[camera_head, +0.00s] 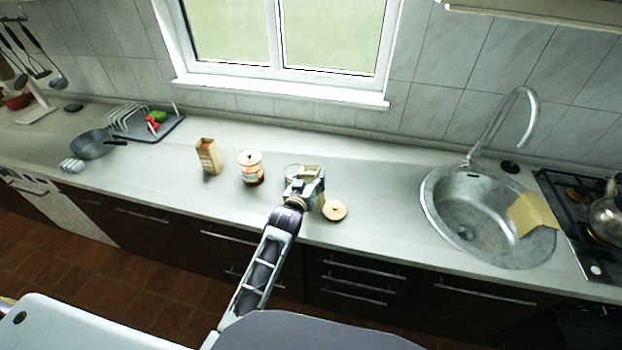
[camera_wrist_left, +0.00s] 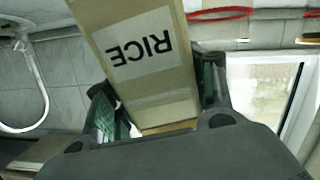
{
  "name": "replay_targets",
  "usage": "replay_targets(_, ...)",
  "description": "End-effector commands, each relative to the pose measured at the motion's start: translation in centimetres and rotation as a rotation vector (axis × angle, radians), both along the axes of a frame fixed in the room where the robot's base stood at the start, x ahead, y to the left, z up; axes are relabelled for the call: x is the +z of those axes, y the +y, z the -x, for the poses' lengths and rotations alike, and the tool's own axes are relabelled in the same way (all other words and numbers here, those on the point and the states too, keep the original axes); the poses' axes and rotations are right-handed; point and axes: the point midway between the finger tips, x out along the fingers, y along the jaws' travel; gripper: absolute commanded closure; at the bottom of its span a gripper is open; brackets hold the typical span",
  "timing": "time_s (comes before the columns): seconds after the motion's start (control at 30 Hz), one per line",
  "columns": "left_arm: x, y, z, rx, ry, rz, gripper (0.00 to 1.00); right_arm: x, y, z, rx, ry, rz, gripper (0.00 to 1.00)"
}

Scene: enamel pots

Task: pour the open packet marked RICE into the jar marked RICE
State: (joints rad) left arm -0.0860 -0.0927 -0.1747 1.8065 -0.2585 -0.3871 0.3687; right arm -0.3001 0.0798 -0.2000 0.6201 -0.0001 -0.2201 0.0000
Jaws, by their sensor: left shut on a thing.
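The packet marked RICE (camera_wrist_left: 140,50) is a tan box with a white label, between the two fingers of my left gripper (camera_wrist_left: 160,105) in the left wrist view. A round pale rim (camera_head: 292,170), seemingly an open jar, shows just behind the gripper, partly hidden. Its marking cannot be read. My right gripper is not in view.
A round lid (camera_head: 334,210) lies on the counter right of the gripper. A lidded jar (camera_head: 251,172) and another tan packet (camera_head: 208,157) stand to the left. The sink (camera_head: 470,215) is right. Counter (camera_head: 385,195) between lid and sink is clear.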

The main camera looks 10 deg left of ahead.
Motion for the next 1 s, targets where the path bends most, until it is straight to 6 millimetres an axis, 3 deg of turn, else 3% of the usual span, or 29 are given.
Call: replay_targets(1.0, 0.24, 0.14, -0.2, 0.0, 0.018, 0.02, 0.88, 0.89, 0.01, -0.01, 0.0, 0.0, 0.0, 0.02)
